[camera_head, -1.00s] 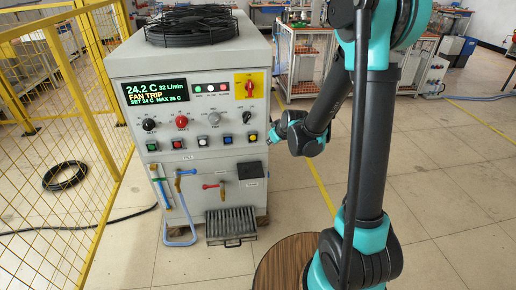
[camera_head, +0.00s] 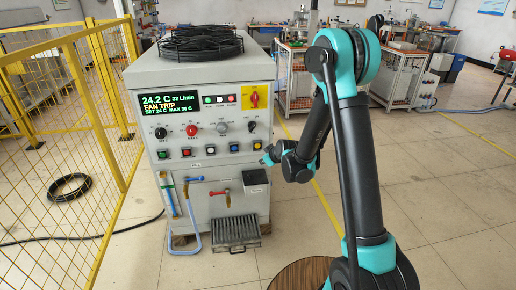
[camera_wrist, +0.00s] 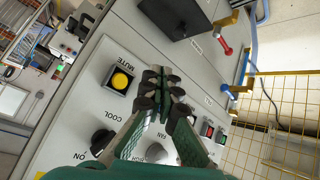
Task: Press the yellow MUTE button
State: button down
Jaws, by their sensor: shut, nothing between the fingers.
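The yellow MUTE button (camera_wrist: 122,81) is a round cap in a black square frame on the grey front panel, with MUTE printed beside it. In the head view the yellow button (camera_head: 257,145) is at the right end of the button row. My gripper (camera_wrist: 164,84) is shut and empty. In the wrist view its fingertips are to the right of the button, apart from it in the picture; their gap to the panel is hard to judge. In the head view my gripper (camera_head: 266,159) is just below and right of the button, near the cabinet's right edge.
The COOL knob (camera_wrist: 103,142) is near the button. Blue, white and other coloured buttons continue the row. A black box (camera_head: 256,176) and a red-handled valve (camera_head: 219,193) stick out below. A yellow mesh fence (camera_head: 70,130) stands left; open floor lies right.

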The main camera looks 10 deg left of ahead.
jog(key=w+a, duration=0.2)
jog(key=w, duration=0.6)
jog(key=shift+w+a, duration=0.25)
jog(key=shift+w, duration=0.1)
dwell(1.3)
jog(key=shift+w+a, duration=0.1)
jog(key=shift+w, duration=0.2)
jog(key=shift+w+a, duration=0.15)
jog(key=shift+w, duration=0.3)
dwell(0.7)
jog(key=shift+s, duration=0.15)
jog(key=shift+s+d, duration=0.25)
jog(key=shift+s, duration=0.45)
jog(key=s, duration=0.2)
jog(key=s+d, duration=0.1)
jog(key=s, duration=0.2)
jog(key=shift+d, duration=0.2)
dwell(0.4)
